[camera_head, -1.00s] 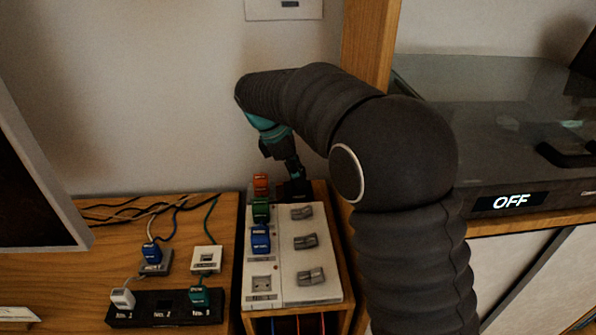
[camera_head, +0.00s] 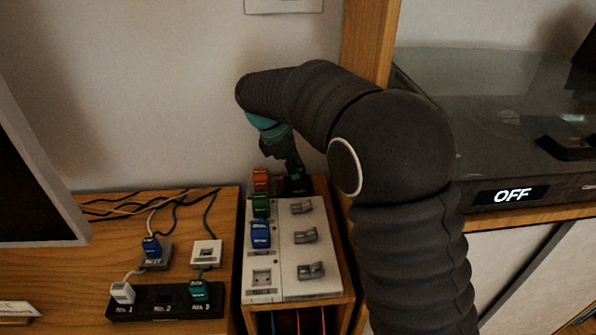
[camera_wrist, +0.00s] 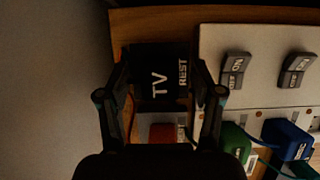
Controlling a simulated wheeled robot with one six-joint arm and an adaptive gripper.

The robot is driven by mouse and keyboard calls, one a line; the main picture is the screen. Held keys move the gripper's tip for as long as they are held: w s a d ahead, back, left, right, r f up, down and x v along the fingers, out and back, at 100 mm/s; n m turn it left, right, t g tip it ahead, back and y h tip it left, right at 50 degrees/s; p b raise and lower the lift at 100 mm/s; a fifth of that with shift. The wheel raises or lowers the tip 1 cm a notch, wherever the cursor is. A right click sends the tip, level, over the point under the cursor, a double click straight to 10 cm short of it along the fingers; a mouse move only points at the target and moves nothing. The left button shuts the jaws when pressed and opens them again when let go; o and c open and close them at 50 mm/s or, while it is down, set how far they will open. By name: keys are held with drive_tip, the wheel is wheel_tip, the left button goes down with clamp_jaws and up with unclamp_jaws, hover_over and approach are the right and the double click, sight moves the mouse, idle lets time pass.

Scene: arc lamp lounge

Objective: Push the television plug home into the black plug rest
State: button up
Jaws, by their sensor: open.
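In the wrist view, a black block with the white words TV and REST (camera_wrist: 183,73) lies between the fingers of my gripper (camera_wrist: 160,92). The black plug rest also shows in the head view (camera_head: 298,187), at the back right corner of the white socket panel. In the dark I cannot tell the television plug apart from the rest, nor how deep it sits. My gripper (camera_head: 296,172) is open and points down over the rest, one finger on each side of the lettering. I cannot tell whether the fingers touch anything.
An orange-red plug (camera_head: 261,181), a green plug (camera_head: 261,206) and a blue plug (camera_head: 261,234) stand in the white panel (camera_head: 285,268), beside several grey switches. A black socket strip (camera_head: 165,311) lies left on the wooden top. The wall is close behind.

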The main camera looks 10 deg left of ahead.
drive_tip(key=v, duration=1.2)
